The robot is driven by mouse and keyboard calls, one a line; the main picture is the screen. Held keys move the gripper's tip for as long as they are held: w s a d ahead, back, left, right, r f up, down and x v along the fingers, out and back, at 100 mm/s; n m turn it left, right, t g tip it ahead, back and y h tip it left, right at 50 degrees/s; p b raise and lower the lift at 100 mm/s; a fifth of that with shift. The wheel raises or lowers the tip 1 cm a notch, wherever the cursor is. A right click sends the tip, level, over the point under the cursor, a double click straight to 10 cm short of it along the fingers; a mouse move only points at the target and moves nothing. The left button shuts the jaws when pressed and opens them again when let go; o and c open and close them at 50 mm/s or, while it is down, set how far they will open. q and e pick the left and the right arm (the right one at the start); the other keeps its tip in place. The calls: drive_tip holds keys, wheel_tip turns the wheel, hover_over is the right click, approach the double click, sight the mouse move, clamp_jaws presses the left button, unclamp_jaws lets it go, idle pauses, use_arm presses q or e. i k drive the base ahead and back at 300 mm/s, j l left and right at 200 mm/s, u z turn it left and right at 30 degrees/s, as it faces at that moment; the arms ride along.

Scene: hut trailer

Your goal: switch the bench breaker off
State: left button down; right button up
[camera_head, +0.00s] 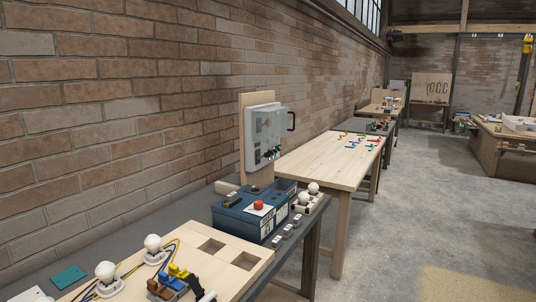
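A light grey electrical box (262,138) is mounted on an upright wooden board (243,105) on the bench by the brick wall. It has a black handle (291,121) on its right side, small green marks on its front and small dark parts near its lower edge. I cannot tell which part is the bench breaker, or its position. A dark blue box (240,219) with a red button (259,204) stands below it on the bench. Neither of my grippers shows in the head view.
A wooden board (215,265) with white bulbs (153,243), wires and two square holes lies in front. Small grey modules (287,231) line the bench's right edge. A wooden table (325,160) with small coloured parts stands beyond. The concrete floor (420,220) to the right is clear.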

sight(267, 154)
drive_tip(key=i+l+u, duration=0.15)
drive_tip(key=i+l, duration=0.65)
drive_tip(key=i+l+u, duration=0.1)
drive_tip(key=i+l, duration=0.6)
drive_tip(key=l, duration=0.2)
